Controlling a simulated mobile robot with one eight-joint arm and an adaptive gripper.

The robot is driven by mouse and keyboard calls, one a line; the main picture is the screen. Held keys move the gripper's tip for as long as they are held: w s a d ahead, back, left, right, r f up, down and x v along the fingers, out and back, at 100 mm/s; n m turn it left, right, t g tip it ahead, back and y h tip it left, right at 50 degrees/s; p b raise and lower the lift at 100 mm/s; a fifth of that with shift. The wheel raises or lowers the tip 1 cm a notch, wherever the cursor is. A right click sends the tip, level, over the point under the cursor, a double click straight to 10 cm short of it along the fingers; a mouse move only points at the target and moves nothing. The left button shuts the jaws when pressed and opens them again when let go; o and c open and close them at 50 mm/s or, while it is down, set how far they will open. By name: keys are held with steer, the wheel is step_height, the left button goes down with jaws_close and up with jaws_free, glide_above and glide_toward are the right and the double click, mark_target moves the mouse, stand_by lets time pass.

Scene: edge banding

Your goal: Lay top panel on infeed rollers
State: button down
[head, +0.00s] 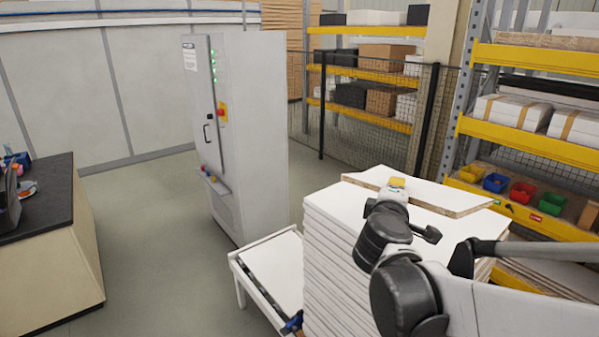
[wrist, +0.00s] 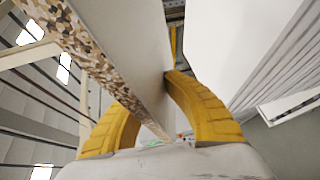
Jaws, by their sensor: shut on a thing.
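The top panel (head: 440,193) is a white board with a raw chipboard edge, above the panel stack in the head view and turned askew to it. In the wrist view the panel (wrist: 128,50) runs between the two yellow fingers of my gripper (wrist: 155,115), with its speckled edge showing on the left. Whether the panel still touches the stack is hard to tell. I cannot clearly make out infeed rollers; a low white-framed stand (head: 264,246) with a dark strip is left of the stack.
The tall stack of white panels (head: 330,260) stands close beside the low stand. A grey machine cabinet (head: 262,130) is behind the stand. A dark-topped counter (head: 45,195) is at left, with open floor between.

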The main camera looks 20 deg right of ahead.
steer(key=shift+r+g+y+p, duration=0.95)
steer(key=shift+g+y+p, duration=0.25)
steer(key=shift+p, duration=1.9)
steer(key=g+y+p, duration=0.1)
steer(key=p, duration=0.1)
steer(key=r+g+y+p, duration=0.1)
steer(key=g+p, duration=0.1)
steer(key=p, duration=0.1)
steer(key=shift+r, duration=0.25)
steer(key=g+y+p, duration=0.1)
steer(key=r+g+y+p, duration=0.1)
steer(key=g+y+p, duration=0.1)
steer(key=shift+r, duration=0.25)
steer(key=g+y, duration=0.2)
steer(key=shift+w+r+g+p, duration=0.2)
steer(key=shift+g+p, duration=0.1)
steer(key=shift+p, duration=0.05)
steer(key=shift+s, duration=0.15)
steer(key=shift+s+a, duration=0.1)
steer(key=shift+f, duration=0.1)
